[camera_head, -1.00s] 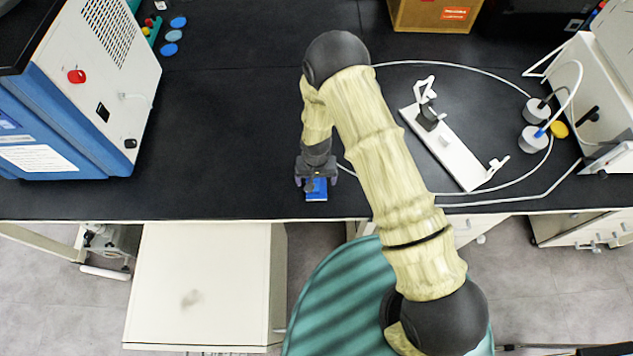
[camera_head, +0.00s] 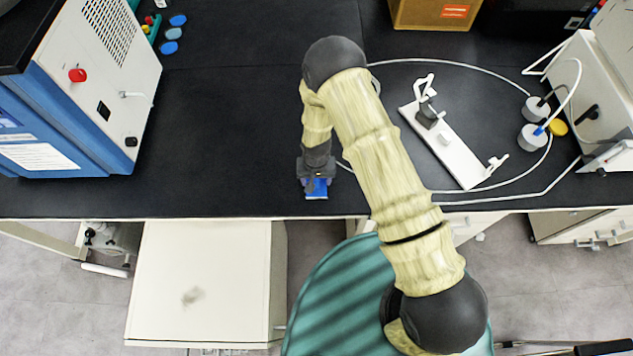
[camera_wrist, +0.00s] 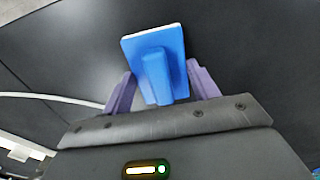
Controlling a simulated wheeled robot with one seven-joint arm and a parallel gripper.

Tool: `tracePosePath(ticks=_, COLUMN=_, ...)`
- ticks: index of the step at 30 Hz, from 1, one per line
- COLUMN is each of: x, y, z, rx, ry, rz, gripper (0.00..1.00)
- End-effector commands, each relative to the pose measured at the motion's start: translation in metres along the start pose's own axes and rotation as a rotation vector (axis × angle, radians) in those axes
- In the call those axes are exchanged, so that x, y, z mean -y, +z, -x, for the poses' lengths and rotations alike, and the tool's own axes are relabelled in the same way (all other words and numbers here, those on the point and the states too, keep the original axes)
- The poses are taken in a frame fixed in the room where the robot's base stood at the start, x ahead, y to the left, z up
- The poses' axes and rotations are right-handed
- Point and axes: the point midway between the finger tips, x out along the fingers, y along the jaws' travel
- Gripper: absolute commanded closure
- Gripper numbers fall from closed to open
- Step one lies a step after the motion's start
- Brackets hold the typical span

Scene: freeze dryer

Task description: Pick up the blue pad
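The blue pad (camera_head: 317,194) lies on the black bench near its front edge, under my gripper (camera_head: 316,183). In the wrist view the blue pad (camera_wrist: 133,50) shows a flat square face with a pale far edge and a raised blue handle toward the camera. My gripper's purple fingers (camera_wrist: 160,76) stand on both sides of the handle. A small gap shows between each finger and the handle, so the fingers look partly closed rather than clamped. Whether the fingertips touch the pad's side edges is hard to tell.
A white stand (camera_head: 450,155) and looping tubes lie to the right. A blue-and-white machine (camera_head: 95,100) stands at left, with several blue discs (camera_head: 169,47) behind it. A cardboard box (camera_head: 425,14) is at the back. The bench left of my gripper is clear.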

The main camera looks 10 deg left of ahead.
Motion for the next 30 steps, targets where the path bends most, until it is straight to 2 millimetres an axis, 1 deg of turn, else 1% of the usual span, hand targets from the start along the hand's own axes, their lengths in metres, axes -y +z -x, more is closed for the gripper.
tracePosePath(ticks=8, x=0.0, y=0.0, z=0.001, rx=0.0, ry=0.0, rz=0.0, gripper=0.63)
tracePosePath(ticks=11, x=0.0, y=-0.001, z=0.004, rx=-0.001, ry=0.0, rz=0.0, gripper=0.63)
tracePosePath(ticks=14, x=0.0, y=-0.001, z=0.011, rx=-0.001, ry=0.0, rz=0.0, gripper=0.63)
tracePosePath(ticks=17, x=0.001, y=-0.001, z=0.021, rx=-0.003, ry=-0.001, rz=0.001, gripper=0.63)
tracePosePath(ticks=27, x=0.001, y=-0.001, z=0.074, rx=-0.004, ry=-0.002, rz=0.0, gripper=0.63)
tracePosePath(ticks=30, x=0.0, y=-0.001, z=0.087, rx=-0.002, ry=-0.001, rz=0.0, gripper=0.63)
